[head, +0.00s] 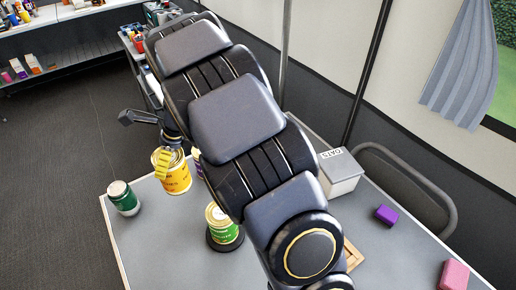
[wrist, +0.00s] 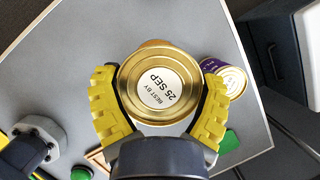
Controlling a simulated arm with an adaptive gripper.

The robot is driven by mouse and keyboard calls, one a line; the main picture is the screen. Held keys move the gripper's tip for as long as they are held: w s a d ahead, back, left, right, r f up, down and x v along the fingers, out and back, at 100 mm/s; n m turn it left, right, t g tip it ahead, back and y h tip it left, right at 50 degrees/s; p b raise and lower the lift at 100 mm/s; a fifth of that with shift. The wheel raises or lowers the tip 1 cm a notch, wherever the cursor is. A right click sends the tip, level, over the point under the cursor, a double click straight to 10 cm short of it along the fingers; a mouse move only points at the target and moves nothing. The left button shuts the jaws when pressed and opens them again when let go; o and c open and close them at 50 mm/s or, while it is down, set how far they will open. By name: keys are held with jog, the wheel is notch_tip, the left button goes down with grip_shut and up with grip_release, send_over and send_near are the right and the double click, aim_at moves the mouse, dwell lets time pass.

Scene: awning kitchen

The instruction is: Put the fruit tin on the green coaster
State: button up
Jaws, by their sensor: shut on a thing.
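My gripper (head: 163,163) has yellow ribbed fingers and is shut on a yellow tin (head: 177,182) near the far edge of the table. In the wrist view my gripper (wrist: 158,100) has its fingers on both sides of the tin's gold lid (wrist: 158,88), marked "BEST BY 25 SEP". The label is too small to read, so I cannot confirm it is the fruit tin. I cannot tell if it touches the table. A green patch (wrist: 228,142) shows beside the right finger, partly hidden; I cannot tell if it is the green coaster.
A green-labelled tin (head: 222,226) stands on a dark round base (head: 225,245). A purple tin (wrist: 228,78) stands close beside the held tin. A green jar (head: 123,198) is at the left edge. The oats box (head: 340,172), purple block (head: 386,214) and pink block (head: 455,275) are to the right.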

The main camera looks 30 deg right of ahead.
jog(key=s+d+r+m, duration=0.1)
jog(key=s+d, duration=0.3)
jog(key=d, duration=1.1)
jog(key=s+d, duration=0.4)
jog(key=d, duration=1)
jog(key=w+d+f, duration=0.2)
jog(key=w+f, duration=0.1)
jog(key=f, duration=0.1)
jog(key=w+d+f, duration=0.3)
jog(key=w+f, duration=0.1)
jog(key=w+d+f, duration=0.3)
jog(key=w+f, duration=0.1)
jog(key=shift+w+d+f, duration=0.15)
jog(key=shift+f, duration=0.15)
jog(key=o, duration=1)
jog(key=shift+f, duration=0.1)
